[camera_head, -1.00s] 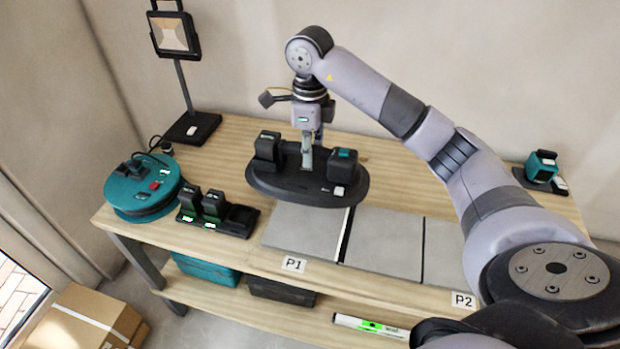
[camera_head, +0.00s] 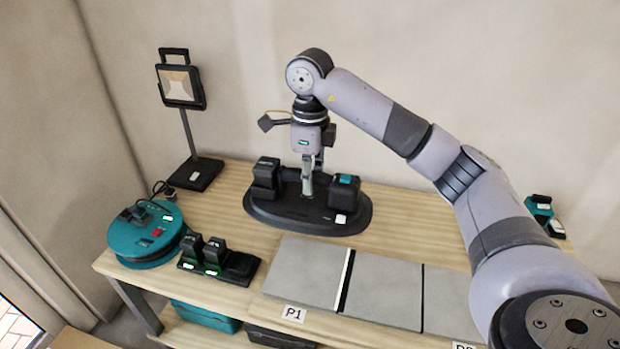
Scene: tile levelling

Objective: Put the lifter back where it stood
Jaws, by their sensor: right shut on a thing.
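The lifter (camera_head: 285,212), a black oval plate with a raised bar and a block at each end, is over the back part of the workbench, behind the grey tiles. My right gripper (camera_head: 307,186) points straight down and is shut on the lifter's bar at its middle. The lifter looks level. I cannot tell whether its underside touches the wood. My left gripper is not in view.
A teal round reel (camera_head: 140,245) and a battery charger (camera_head: 222,265) stand at the left. A work lamp (camera_head: 192,172) stands behind them. A teal device (camera_head: 540,212) is at the far right.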

